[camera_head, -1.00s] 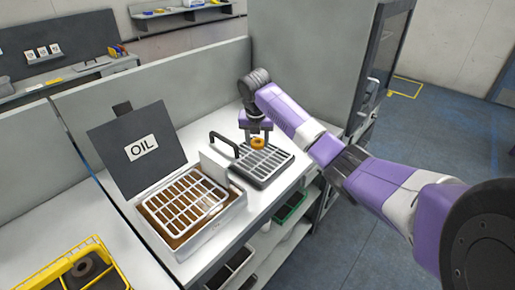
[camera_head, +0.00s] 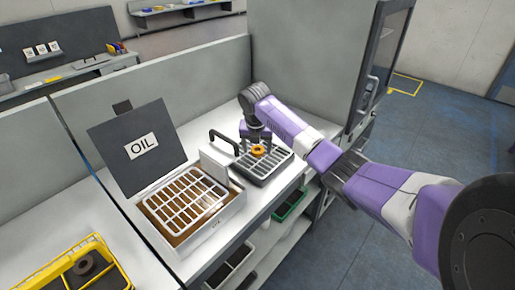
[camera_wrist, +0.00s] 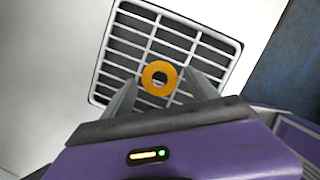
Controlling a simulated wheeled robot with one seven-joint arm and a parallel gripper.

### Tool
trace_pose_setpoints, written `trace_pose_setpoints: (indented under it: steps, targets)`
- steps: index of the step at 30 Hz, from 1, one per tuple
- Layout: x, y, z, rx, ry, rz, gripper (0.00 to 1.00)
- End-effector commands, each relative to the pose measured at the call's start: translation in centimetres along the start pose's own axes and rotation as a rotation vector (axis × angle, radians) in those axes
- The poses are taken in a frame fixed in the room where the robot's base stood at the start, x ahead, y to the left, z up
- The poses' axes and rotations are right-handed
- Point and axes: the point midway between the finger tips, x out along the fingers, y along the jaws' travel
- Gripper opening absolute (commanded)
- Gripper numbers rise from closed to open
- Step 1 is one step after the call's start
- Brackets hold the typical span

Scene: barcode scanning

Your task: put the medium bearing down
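The medium bearing is an orange ring (camera_head: 257,151) lying flat on or just over the grey slatted rack (camera_head: 262,172) at the right end of the bench. In the wrist view the ring (camera_wrist: 160,78) shows over the slats of the rack (camera_wrist: 105,62), its hole facing the camera. My gripper (camera_head: 257,146) is right above the ring, pointing down. In the wrist view my gripper (camera_wrist: 160,75) has one finger on each side of the ring, with a small gap showing at both sides, so it looks open around it.
A black handle (camera_head: 222,136) rises at the rack's left. A yellow basket (camera_head: 98,243) sits front left. A grey cabinet wall (camera_head: 300,60) stands behind.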

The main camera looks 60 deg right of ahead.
Motion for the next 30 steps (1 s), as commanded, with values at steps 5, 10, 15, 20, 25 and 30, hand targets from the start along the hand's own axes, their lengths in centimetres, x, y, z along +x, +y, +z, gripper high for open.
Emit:
trace_pose_setpoints:
  steps: [5, 10, 15, 20, 25, 30]
  targets:
    - [-0.1, 0.0, 0.1, 0.0, -0.001, 0.0, 0.68]
    - [-1.5, 0.1, 0.2, 0.0, -0.003, 0.002, 0.68]
    - [-4.8, 0.1, 0.2, -0.001, -0.005, 0.003, 0.68]
    - [-8.1, 0.1, 0.2, -0.001, -0.004, 0.002, 0.68]
    - [-10.8, 0.1, 0.2, -0.001, -0.002, 0.002, 0.68]
    - [-12.1, 0.1, 0.1, 0.0, -0.001, 0.001, 0.68]
